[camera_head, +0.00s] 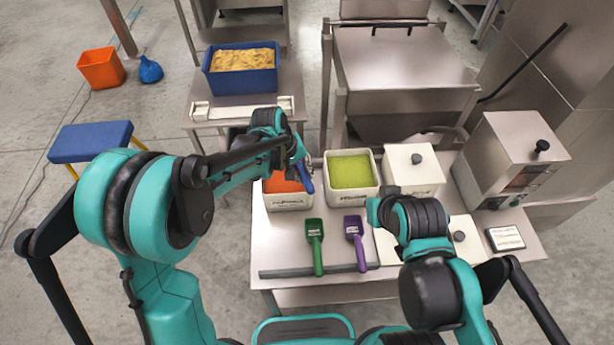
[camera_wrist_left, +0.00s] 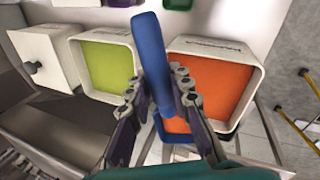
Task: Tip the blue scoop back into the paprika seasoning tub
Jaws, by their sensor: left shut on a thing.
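The paprika tub (camera_head: 289,203) is a white tub of orange powder on the steel table, and its orange fill (camera_wrist_left: 216,88) shows in the left wrist view. My left gripper (camera_head: 300,162) is over this tub, shut on the blue scoop (camera_head: 306,178). In the left wrist view the scoop handle (camera_wrist_left: 151,50) stands out between the fingers (camera_wrist_left: 158,92). Blue also shows below the fingers beside orange; whether the bowl holds powder is unclear. My right gripper (camera_head: 377,211) is by the white lidded boxes; its fingers are too hidden to read.
A tub of green seasoning (camera_head: 352,171) stands right of the paprika tub. A green scoop (camera_head: 315,243) and a purple scoop (camera_head: 355,241) lie in front. A lidded white box (camera_head: 413,170) and a steel machine (camera_head: 510,150) are to the right.

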